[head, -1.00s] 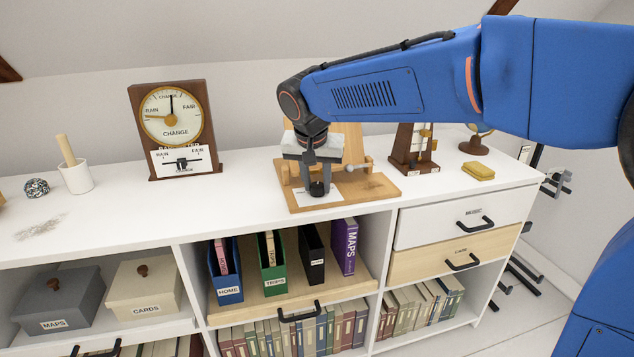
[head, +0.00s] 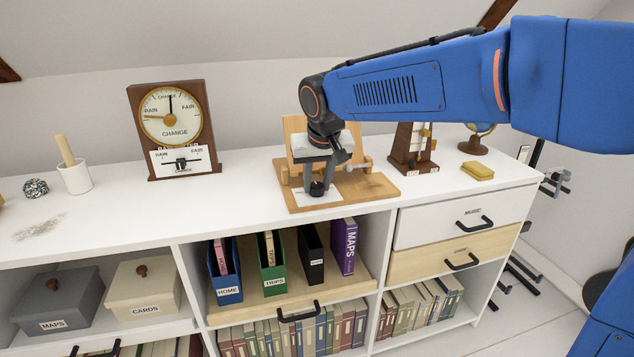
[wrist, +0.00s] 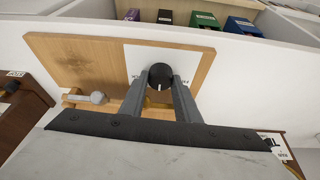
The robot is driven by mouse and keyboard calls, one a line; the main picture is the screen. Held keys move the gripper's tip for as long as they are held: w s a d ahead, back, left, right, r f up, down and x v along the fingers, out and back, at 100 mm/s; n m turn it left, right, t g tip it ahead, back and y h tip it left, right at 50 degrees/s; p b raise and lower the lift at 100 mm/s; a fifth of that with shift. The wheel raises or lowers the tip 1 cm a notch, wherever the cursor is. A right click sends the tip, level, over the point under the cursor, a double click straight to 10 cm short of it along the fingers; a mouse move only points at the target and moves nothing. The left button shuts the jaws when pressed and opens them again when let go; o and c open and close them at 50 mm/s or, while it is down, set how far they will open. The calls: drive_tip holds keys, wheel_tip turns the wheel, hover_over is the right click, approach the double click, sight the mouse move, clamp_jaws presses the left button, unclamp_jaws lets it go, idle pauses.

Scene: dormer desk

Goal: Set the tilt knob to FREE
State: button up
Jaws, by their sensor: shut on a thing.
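The tilt knob (wrist: 160,73) is a small round black knob with a white pointer line. It sits on a white label plate (wrist: 147,57) on a wooden stand's base board (wrist: 85,58). In the head view the dark knob (head: 317,190) is partly covered by my gripper (head: 318,184). My gripper is shut on the knob, with one grey finger on each side of it in the wrist view (wrist: 168,82). In that view the pointer line points down toward my wrist. The plate's lettering is mostly hidden, so I cannot tell which setting the pointer marks.
A pale lever with a rounded end (wrist: 96,98) is beside the knob on the stand. A wooden barometer (head: 172,130) stands to the left, a dark wooden metronome-like piece (head: 412,150) and a yellow sponge (head: 478,171) to the right. The white top (head: 245,195) between barometer and stand is clear.

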drive_tip(key=o, duration=1)
drive_tip(key=shift+o, duration=0.2)
drive_tip(key=v, duration=1.7)
drive_tip(key=shift+r, duration=0.2)
